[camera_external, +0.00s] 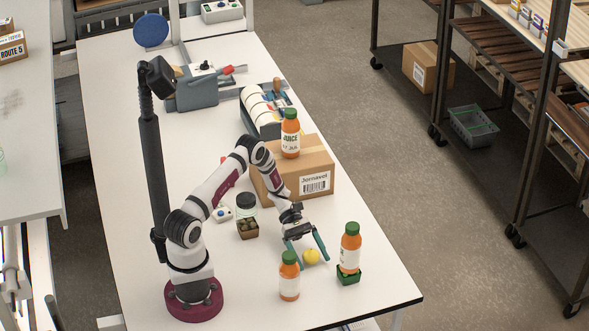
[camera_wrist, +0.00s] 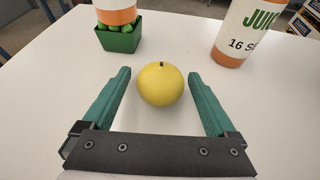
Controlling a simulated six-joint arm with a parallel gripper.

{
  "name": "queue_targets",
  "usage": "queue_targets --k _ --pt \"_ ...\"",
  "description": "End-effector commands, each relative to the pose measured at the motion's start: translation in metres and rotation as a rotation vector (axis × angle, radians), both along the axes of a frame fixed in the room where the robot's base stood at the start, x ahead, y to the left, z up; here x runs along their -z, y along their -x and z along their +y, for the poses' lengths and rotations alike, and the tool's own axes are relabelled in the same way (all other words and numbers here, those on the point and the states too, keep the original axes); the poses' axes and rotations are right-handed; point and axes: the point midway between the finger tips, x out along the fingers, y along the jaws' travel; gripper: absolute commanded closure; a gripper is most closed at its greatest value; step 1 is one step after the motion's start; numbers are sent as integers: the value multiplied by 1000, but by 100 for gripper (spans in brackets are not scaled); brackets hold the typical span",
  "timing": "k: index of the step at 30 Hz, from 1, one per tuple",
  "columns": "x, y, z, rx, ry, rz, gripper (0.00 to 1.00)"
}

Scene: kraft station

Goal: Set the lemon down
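The yellow lemon (camera_external: 311,256) appears to rest on the white table, between the fingertips of my gripper (camera_external: 306,257). In the wrist view the lemon (camera_wrist: 160,84) is round with a small dark stem spot on top. The two teal fingers of my gripper (camera_wrist: 159,85) stand wide apart, one on each side, with a visible gap between each finger and the lemon. Neither finger appears to touch it. The gripper is low, close to the tabletop.
Juice bottles stand left (camera_external: 289,276) and right (camera_external: 351,246) of the lemon. The right one sits on a small green crate (camera_external: 348,277). A cardboard box (camera_external: 281,188) with another bottle (camera_external: 290,134) on top stands behind. A jar (camera_external: 246,208) is left. Table edge lies right.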

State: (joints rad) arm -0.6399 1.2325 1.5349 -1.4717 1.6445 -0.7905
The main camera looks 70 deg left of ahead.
Motion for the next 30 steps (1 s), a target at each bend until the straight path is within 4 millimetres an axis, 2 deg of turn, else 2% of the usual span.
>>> queue_targets --k 7,11,12,15,18,23,26,29,30 --pt "-3 0 0 0 0 -1 8" --pt "-12 2 23 -4 -3 -3 8" --pt "-18 3 31 -4 -3 -3 8" --pt "-47 3 28 0 -4 -4 8" --pt "-68 4 28 0 -2 -3 8" --pt "-91 6 23 34 -24 -17 8" --pt "-124 25 0 218 -140 -110 8" --pt "-167 70 -32 558 -327 -284 8" --pt "-182 93 -42 711 -404 -365 8"
